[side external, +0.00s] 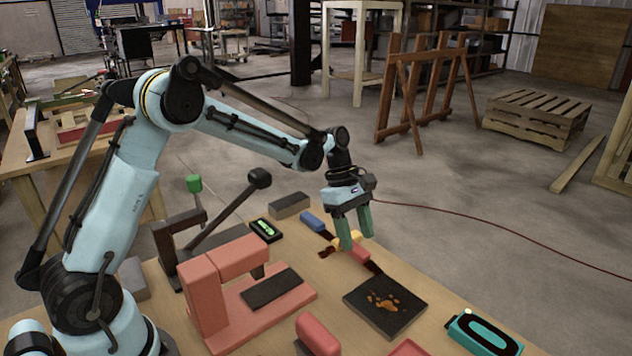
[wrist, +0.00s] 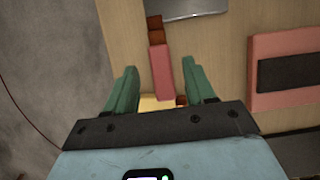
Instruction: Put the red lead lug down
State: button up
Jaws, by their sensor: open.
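The red lead lug (side external: 356,253) is a small red block with a dark brown end, lying on the wooden table below my fingertips in the side view. In the wrist view the red lug (wrist: 161,72) lies lengthwise between the two green fingers, with a gap on each side. My gripper (side external: 356,241) points down and is open. In the wrist view my gripper (wrist: 160,68) holds nothing that I can see. A yellow piece (side external: 343,241) is just behind the red lug, partly hidden by a finger. A blue lug (side external: 312,222) lies farther left.
A dark square plate (side external: 400,312) with orange-brown bits lies to the right. A pink press-like stand (side external: 222,290) is at left, with a dark lever (side external: 228,210) behind it. A teal device (side external: 484,334) is at the front right.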

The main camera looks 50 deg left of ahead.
jog(key=v, duration=0.9)
jog(key=s+d+m+t+y, duration=0.1)
jog(key=s+m+t+y, duration=0.1)
jog(key=s+m, duration=0.6)
jog(key=s+d+m+t+y, duration=0.1)
jog(key=s+m+t+y, duration=0.1)
jog(key=s+m+t, duration=0.3)
jog(key=shift+s+d+r+m, duration=0.3)
jog(key=shift+s+d+m, duration=0.05)
jog(key=shift+s+m, duration=2.05)
jog(key=shift+w, duration=0.15)
